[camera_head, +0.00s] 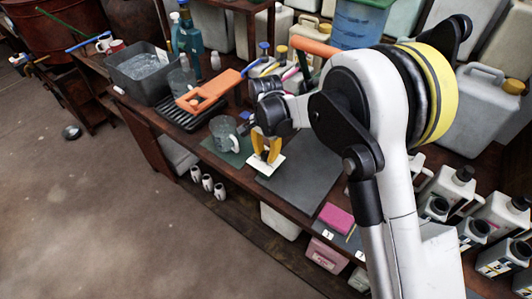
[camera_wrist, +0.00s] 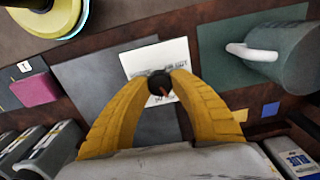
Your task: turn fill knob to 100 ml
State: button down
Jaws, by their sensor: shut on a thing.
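The fill knob is a small round black knob with a reddish mark (camera_wrist: 159,82). In the wrist view it sits over a white card with dark print (camera_wrist: 140,57). My gripper (camera_wrist: 160,84) has its two yellow fingers closed on the knob from both sides. Part of the card is hidden by the fingers, and its print is too blurred to read. In the head view my gripper (camera_head: 266,158) points down onto the white card (camera_head: 278,164) at the bench's front edge. The knob itself is hidden there.
A grey jug (camera_head: 226,134) stands on a dark green mat just left of my gripper. A bare dark grey mat (camera_head: 304,172) lies to the right, with a pink block (camera_head: 337,216) beyond it. An orange-handled tool (camera_head: 208,91) lies behind, near a grey basin (camera_head: 142,72).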

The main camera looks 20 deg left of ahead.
aim_at(266, 154)
jog(key=n, duration=0.4)
jog(key=shift+n, duration=0.3)
jog(key=n, duration=0.5)
jog(key=shift+p, duration=0.3)
jog(key=c, duration=1.1)
grip_release()
jog(key=shift+o, duration=0.2)
notch_tip(266, 154, up, 12)
